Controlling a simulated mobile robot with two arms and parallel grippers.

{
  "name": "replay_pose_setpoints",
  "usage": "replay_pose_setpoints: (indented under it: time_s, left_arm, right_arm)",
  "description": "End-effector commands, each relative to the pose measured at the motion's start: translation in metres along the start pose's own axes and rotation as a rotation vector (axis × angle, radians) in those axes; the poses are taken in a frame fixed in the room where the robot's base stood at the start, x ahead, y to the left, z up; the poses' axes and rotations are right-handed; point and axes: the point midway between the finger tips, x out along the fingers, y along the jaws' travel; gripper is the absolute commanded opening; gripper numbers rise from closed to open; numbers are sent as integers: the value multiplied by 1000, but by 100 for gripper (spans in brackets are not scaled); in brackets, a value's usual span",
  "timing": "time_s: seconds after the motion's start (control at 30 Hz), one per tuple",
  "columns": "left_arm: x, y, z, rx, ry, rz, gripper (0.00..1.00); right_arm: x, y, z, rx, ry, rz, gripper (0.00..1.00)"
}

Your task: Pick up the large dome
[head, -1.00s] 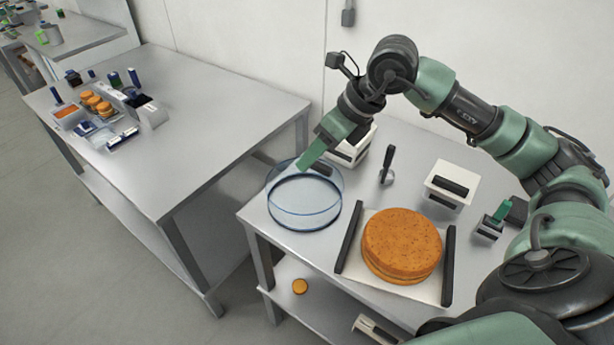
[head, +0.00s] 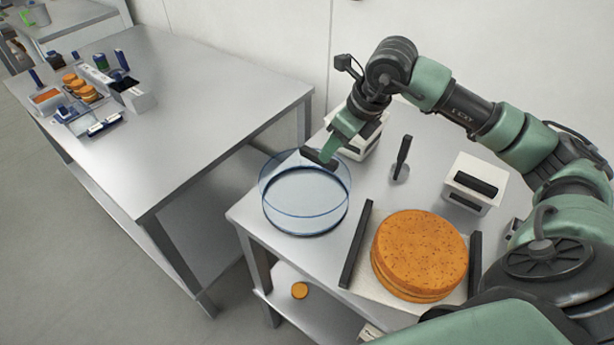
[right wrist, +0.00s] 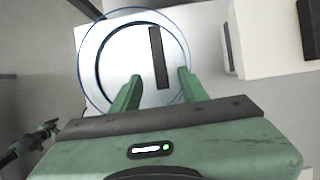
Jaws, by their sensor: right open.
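The large dome (head: 306,212) is a clear, round cover with a dark rim line and a black bar handle (head: 318,159) on top. It stands at the left end of the near table. My right gripper (head: 327,153) is right at the handle, open. In the right wrist view, the dome (right wrist: 88,62) lies beyond the open fingers (right wrist: 159,76), and the handle (right wrist: 158,55) shows in line with the gap between them. I cannot tell whether the fingers touch the handle. My left gripper is not in view.
On the near table (head: 335,258), a white box (head: 364,141) stands close behind the dome. A dark-handled tool (head: 402,160), another white box (head: 473,183) and a large orange-brown cake (head: 420,252) on a board stand to the right. A second table (head: 205,115) holds small items far left.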

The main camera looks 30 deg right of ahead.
Motion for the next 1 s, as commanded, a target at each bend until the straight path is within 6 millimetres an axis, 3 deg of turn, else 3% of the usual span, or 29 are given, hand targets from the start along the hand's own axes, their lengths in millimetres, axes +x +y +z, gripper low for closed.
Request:
replay_pose_setpoints:
  time_s: [0.1, 0.23, 0.5, 0.53, 0.67, 0.7, 1.0]
  left_arm:
    - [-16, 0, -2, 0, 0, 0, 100]
    - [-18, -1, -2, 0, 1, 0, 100]
    - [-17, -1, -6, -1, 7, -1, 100]
    - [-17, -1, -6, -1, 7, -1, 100]
    - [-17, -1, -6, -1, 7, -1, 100]
    - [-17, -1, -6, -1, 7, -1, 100]
    - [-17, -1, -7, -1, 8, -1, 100]
  right_arm:
    - [16, 1, 5, 0, 4, 5, 44]
    - [33, 1, 4, 1, 2, 3, 44]
    - [38, 0, 3, 0, -1, 1, 44]
    - [38, 0, 3, 0, -1, 1, 41]
    - [38, 0, 3, 0, -1, 1, 5]
    - [38, 0, 3, 0, -1, 1, 0]
    - [38, 0, 3, 0, 0, 1, 0]
